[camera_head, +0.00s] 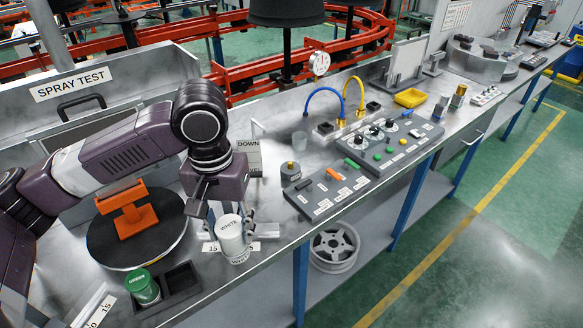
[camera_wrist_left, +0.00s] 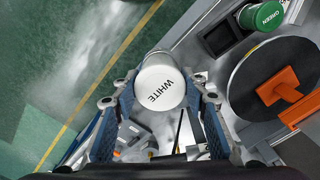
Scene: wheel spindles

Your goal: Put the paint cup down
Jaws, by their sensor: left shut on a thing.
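The white-lidded paint cup (camera_head: 231,228) marked WHITE is upright near the bench's front edge. In the left wrist view the cup's lid (camera_wrist_left: 160,84) sits between my fingers. My left gripper (camera_head: 228,237) is shut on this cup, with its fingers on both sides. I cannot tell whether the cup's base touches the bench. A green-lidded cup (camera_head: 143,286) stands in a dark two-slot holder (camera_head: 168,303), left of my gripper; the slot beside it is empty. The holder also shows in the left wrist view (camera_wrist_left: 212,47). My right gripper is not in view.
A round dark turntable (camera_head: 110,254) carries an orange stand (camera_head: 133,219). A DOWN sign (camera_head: 247,158) stands behind the gripper. A small grey pot (camera_head: 290,174) and a grey control panel (camera_head: 325,195) lie to the right. The bench's front edge is close to the cup.

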